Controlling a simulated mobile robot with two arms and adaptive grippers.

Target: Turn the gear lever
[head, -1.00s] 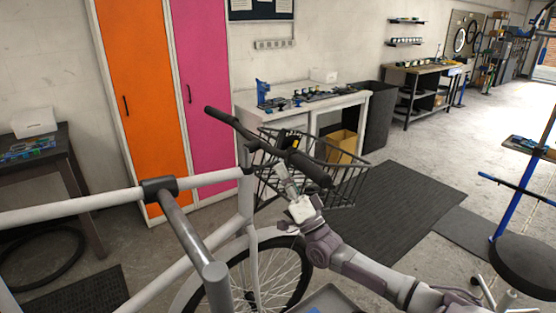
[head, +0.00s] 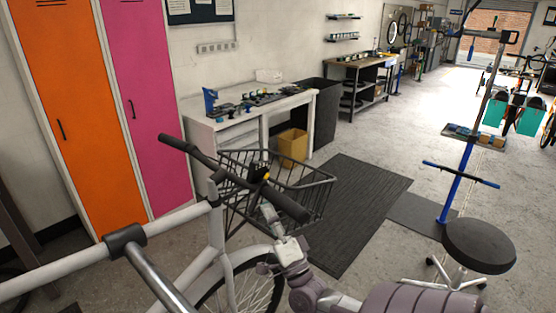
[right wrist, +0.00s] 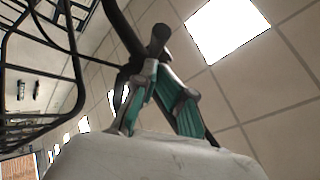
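The bike's black handlebar (head: 205,160) stands in front of me, with a black grip (head: 288,206) at its near right end. My right gripper (head: 266,210) reaches up from below, close under the grip. In the right wrist view, its teal-padded fingers (right wrist: 156,72) draw together at the tips around a dark stem with a rounded end, which looks like the gear lever (right wrist: 159,38). The head view hides this contact behind the grip. My left gripper is not in view.
A black wire basket (head: 300,190) hangs in front of the handlebar. The white frame (head: 60,268) and front wheel lie below. A black stool (head: 478,245) and blue stand (head: 458,190) are at right. A dark mat (head: 350,210) covers open floor.

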